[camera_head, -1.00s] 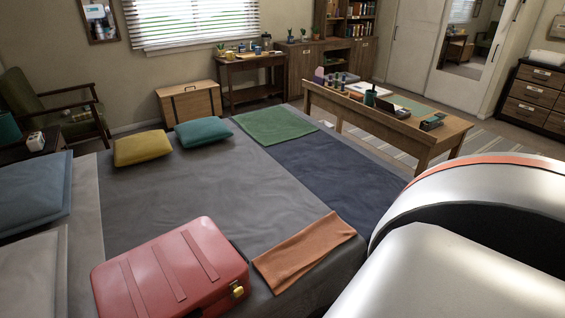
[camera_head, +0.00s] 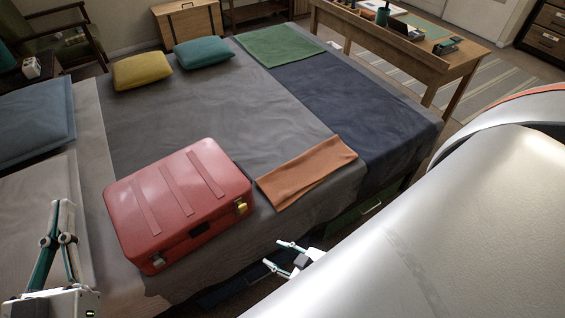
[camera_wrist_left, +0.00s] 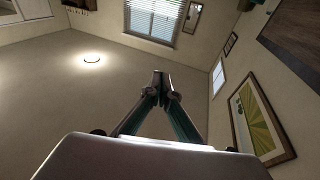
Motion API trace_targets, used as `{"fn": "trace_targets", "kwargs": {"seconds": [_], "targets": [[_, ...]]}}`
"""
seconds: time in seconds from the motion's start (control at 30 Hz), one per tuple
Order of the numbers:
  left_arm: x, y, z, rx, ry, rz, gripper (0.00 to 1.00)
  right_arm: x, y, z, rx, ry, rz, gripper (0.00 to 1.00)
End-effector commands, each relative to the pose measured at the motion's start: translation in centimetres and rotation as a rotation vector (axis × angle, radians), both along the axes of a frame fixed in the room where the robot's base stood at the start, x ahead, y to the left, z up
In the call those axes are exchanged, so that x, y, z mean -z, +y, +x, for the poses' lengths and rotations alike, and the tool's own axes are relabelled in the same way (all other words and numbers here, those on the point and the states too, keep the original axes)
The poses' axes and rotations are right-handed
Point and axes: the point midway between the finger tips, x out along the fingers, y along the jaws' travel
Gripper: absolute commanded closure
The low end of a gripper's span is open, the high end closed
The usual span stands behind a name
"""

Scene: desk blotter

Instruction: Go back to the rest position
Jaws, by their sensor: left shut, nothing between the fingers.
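My left gripper (camera_head: 64,206) stands at the lower left of the head view, pointing up, in front of the bed's near left part. In the left wrist view its fingers (camera_wrist_left: 160,76) meet at the tips with nothing between them. My right gripper (camera_head: 274,253) shows at the bottom middle, beside the bed's near edge. Its two fingers are spread apart and nothing is between them. Most of my right arm behind it is hidden by my own large white body part at the right.
A red suitcase (camera_head: 178,205) lies closed on the bed (camera_head: 230,120), between my grippers. An orange cloth (camera_head: 306,170), a yellow pillow (camera_head: 142,70), a teal pillow (camera_head: 202,52) and a green cloth (camera_head: 279,46) also lie there. A wooden desk (camera_head: 400,52) stands beyond.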

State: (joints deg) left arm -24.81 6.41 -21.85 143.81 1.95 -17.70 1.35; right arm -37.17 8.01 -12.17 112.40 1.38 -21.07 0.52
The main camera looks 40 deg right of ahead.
Motion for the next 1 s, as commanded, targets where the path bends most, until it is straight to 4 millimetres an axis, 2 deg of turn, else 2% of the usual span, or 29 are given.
{"fn": "trace_targets", "kwargs": {"seconds": [0.43, 0.5, 0.57, 0.67, 0.77, 0.8, 0.87, 0.9, 1.0], "targets": [[0.1, 0.0, 0.0, 0.000, 0.001, 0.000, 1.00, 0.0, 0.0, 0.0, 0.000, -0.001, 0.001, 0.63], [0.7, 0.0, 0.1, -0.002, 0.013, 0.007, 1.00, 0.0, 0.0, 0.0, 0.000, -0.001, 0.001, 0.63], [2.3, 0.1, 0.3, -0.006, 0.040, 0.021, 1.00, 0.0, 0.0, 0.0, 0.000, -0.001, 0.001, 0.63], [6.8, 0.4, 0.7, -0.016, 0.120, 0.060, 1.00, 0.0, 0.0, 0.0, 0.000, -0.001, 0.001, 0.63], [13.4, 1.1, 0.6, -0.031, 0.234, 0.116, 1.00, 0.0, 0.1, 0.0, 0.000, -0.002, 0.001, 0.63], [16.2, 1.6, 0.4, -0.038, 0.283, 0.138, 1.00, 0.0, 0.1, 0.0, 0.000, -0.002, 0.001, 0.63], [20.3, 2.3, -0.3, -0.046, 0.354, 0.174, 1.00, -0.1, 0.1, 0.0, 0.001, -0.001, 0.002, 0.63], [23.0, 2.8, -0.9, -0.052, 0.402, 0.196, 1.00, -0.1, 0.1, 0.0, 0.001, -0.001, 0.002, 0.63], [29.2, 4.4, -2.9, -0.064, 0.515, 0.249, 1.00, -0.1, 0.1, 0.0, 0.000, -0.001, 0.003, 0.63]]}}
